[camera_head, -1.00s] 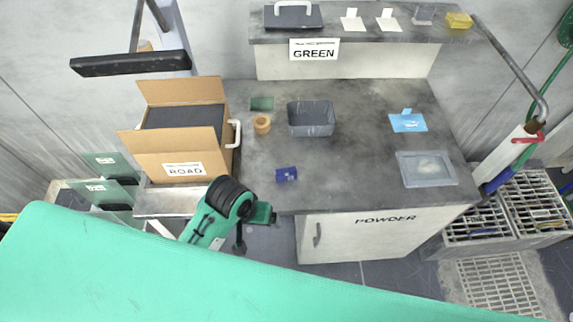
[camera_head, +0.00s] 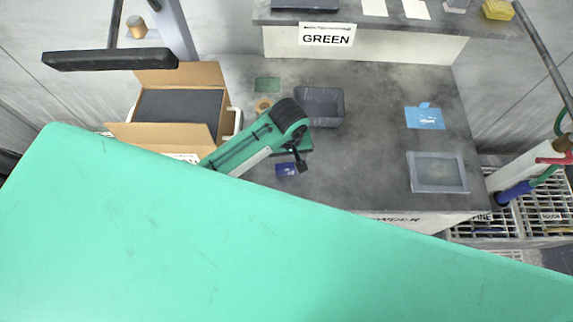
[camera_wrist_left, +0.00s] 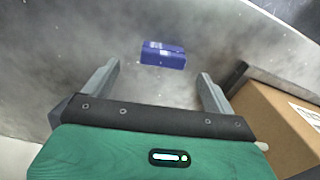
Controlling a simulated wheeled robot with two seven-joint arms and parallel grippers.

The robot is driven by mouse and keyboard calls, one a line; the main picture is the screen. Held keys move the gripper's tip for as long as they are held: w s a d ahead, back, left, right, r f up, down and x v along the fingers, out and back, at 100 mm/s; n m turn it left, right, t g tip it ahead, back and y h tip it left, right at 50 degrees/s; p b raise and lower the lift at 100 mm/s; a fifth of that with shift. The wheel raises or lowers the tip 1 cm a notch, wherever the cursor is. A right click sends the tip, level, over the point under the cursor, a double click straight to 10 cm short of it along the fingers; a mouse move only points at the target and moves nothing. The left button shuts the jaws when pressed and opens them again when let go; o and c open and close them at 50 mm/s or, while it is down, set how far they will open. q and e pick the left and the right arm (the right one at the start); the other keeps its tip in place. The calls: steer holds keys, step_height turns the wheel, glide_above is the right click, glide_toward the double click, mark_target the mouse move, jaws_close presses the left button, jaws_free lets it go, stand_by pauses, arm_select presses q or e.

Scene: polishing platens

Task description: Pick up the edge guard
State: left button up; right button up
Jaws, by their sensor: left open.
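A small dark-blue block, which looks like the edge guard (camera_head: 286,169), lies on the grey bench top near its front edge. It also shows in the left wrist view (camera_wrist_left: 163,55), ahead of the jaws and just beyond the fingertips. My left gripper (camera_head: 302,163) is over the bench beside the blue block, at its upper right in the head view. In the left wrist view the gripper (camera_wrist_left: 157,72) has its two fingers wide apart with nothing between them. My right gripper is not in view.
An open cardboard box (camera_head: 213,78) with dark contents stands left of the bench; it also shows at right in the wrist view (camera_wrist_left: 268,125). The bench's middle (camera_head: 360,165) is clear.

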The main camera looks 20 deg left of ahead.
mark_target(286, 165)
arm_select(q)
steer(key=shift+w+f, duration=0.15)
steer(key=shift+f, duration=0.4)
steer(key=shift+w+f, duration=0.15)
steer(key=shift+f, duration=0.4)
steer(key=shift+s+a+f+p, duration=0.15)
steer(key=shift+f+p, duration=0.3)
steer(key=shift+s+a+f+p, duration=0.1)
steer(key=shift+s+f+p, duration=0.05)
steer(key=shift+f+p, duration=0.85)
steer(key=shift+f, duration=1.3)
steer(key=shift+c, duration=0.4)
steer(key=c, duration=1)
arm_select(e)
steer(key=w+r, duration=0.3)
steer(key=shift+w+r, duration=0.1)
steer(key=shift+r, duration=0.05)
